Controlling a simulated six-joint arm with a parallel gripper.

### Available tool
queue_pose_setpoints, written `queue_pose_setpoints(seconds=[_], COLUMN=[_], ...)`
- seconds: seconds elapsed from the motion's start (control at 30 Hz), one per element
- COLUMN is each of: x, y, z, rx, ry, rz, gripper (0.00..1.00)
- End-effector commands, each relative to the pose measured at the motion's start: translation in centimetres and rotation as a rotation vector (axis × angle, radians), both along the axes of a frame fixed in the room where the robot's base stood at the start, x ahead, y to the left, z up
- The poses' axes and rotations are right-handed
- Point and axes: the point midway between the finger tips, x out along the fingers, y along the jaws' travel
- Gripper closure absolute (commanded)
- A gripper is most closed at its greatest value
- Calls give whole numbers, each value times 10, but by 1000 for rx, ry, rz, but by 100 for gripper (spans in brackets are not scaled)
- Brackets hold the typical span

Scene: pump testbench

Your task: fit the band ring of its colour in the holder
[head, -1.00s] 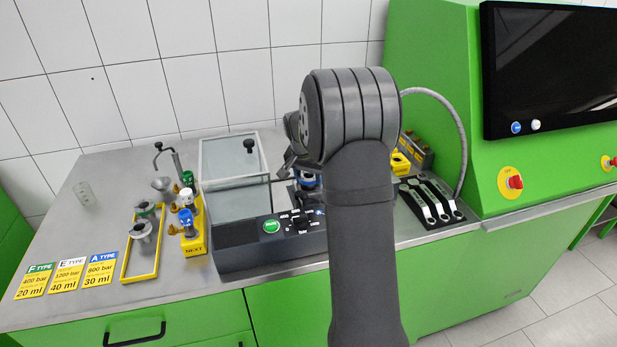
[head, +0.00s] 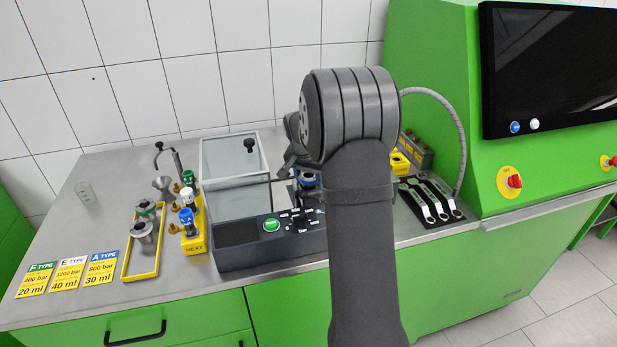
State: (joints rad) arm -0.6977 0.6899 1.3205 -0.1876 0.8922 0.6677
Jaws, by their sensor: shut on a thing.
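My gripper (head: 292,165) is only partly in view, behind my own arm, near the dark fixture at the back of the test unit. It is shut, with its fingertips mostly hidden. A blue ring-shaped band (head: 310,179) shows just below and right of it, partly covered by my arm. I cannot tell whether it is seated in the holder or between the jaws. In the yellow stand (head: 194,243) are injectors with a green cap (head: 188,177), a white cap (head: 187,195) and a blue cap (head: 186,215).
The test unit (head: 235,258) has a clear cover and a green button (head: 271,225). A yellow tray (head: 128,262) holds metal parts at left, near F, E and A type cards (head: 68,272). A yellow block (head: 399,163) stands behind.

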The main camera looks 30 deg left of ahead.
Motion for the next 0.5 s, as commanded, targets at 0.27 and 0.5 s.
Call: queue_pose_setpoints(seconds=[0.27, 0.5], x=[-4, -4], y=[-2, -2], z=[-18, -18], rx=[-11, -11], ry=[21, 22], rz=[-1, -1], gripper=[79, 38])
